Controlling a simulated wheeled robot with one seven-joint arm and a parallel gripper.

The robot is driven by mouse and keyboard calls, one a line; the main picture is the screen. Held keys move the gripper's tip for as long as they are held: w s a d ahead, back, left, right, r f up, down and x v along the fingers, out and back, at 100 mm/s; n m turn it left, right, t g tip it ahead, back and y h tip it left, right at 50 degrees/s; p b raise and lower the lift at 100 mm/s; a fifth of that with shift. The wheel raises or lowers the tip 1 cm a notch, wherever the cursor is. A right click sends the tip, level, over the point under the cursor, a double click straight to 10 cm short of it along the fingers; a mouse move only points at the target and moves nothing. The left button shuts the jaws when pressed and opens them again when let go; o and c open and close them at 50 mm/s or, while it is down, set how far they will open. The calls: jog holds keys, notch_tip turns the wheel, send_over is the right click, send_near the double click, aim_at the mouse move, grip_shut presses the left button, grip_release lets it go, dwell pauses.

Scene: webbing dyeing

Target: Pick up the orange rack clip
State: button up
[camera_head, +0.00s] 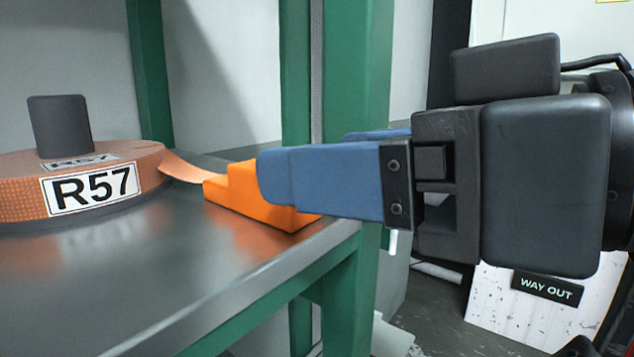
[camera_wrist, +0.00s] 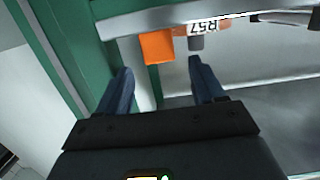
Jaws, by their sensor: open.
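The orange rack clip (camera_head: 237,199) is a stepped block on the metal shelf, near its right end. A strip of orange webbing (camera_head: 185,169) runs to it from the roll on the left. My gripper (camera_head: 275,160) comes in from the right with blue fingers apart. In the head view the near finger hides the clip's upper right part. In the wrist view the clip (camera_wrist: 157,47) shows in the gap between the fingers of my gripper (camera_wrist: 163,76), around or just beyond their tips. I cannot tell whether either finger touches it.
A roll of orange webbing (camera_head: 20,185) labelled R57 lies on the metal shelf (camera_head: 190,280), with a dark cylinder (camera_head: 60,127) upright at its middle. Green rack posts (camera_head: 355,70) stand behind the fingers. A "WAY OUT" sign (camera_head: 546,288) is low at right. The shelf front is clear.

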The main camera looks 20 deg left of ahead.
aim_at(237, 190)
jog(key=shift+p+x, duration=0.7)
jog(key=shift+x, duration=3.3)
jog(key=shift+f, duration=0.2)
jog(key=c, duration=1.1)
